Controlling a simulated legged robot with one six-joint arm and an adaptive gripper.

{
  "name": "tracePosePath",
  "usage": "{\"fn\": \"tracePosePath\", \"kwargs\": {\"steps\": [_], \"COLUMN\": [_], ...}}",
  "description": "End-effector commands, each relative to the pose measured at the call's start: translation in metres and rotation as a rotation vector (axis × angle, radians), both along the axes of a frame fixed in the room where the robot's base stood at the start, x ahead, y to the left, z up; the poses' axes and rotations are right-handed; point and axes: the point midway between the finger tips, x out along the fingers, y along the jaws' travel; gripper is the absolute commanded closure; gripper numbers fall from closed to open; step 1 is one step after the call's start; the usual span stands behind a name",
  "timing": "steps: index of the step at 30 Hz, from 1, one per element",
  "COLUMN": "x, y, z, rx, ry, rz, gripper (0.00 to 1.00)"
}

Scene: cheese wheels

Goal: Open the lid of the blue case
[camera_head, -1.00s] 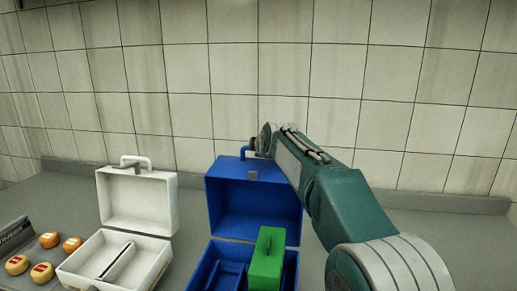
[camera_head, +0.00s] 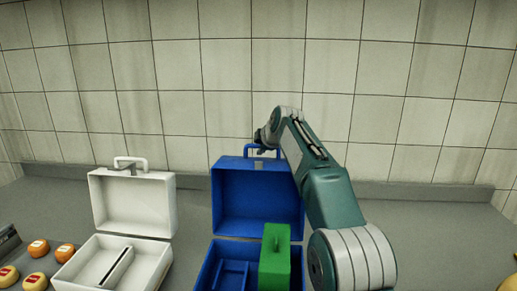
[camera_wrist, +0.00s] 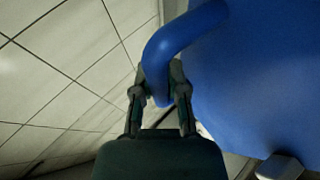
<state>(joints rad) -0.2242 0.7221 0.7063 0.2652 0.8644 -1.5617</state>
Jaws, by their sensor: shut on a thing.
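The blue case (camera_head: 205,264) stands open on the counter, with its lid (camera_head: 256,206) raised upright at the back. The lid's blue handle (camera_head: 250,150) is at the lid's top edge. It also shows in the wrist view as a curved blue bar (camera_wrist: 178,38). My gripper (camera_wrist: 162,88) is shut on this handle, its two fingers on either side of the bar. In the head view my gripper is mostly hidden behind my wrist. A green block-shaped object (camera_head: 274,265) sits in the right part of the case.
A white case (camera_head: 133,203) stands open to the left. Several orange and yellow cheese wheels (camera_head: 38,247) lie at the far left. A tiled wall (camera_head: 400,100) rises behind the counter. The counter right of my arm (camera_head: 430,225) looks mostly clear.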

Motion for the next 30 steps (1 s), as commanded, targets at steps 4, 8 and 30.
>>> {"fn": "tracePosePath", "kwargs": {"steps": [4,8,30], "x": [0.0,0.0,-0.035], "y": [0.001,0.001,-0.018], "z": [0.0,0.0,0.035], "rx": [-0.001,-0.002,-0.001], "ry": [-0.002,-0.002,-0.005], "rz": [0.001,0.002,-0.001], "gripper": [1.0,0.47,0.46]}}
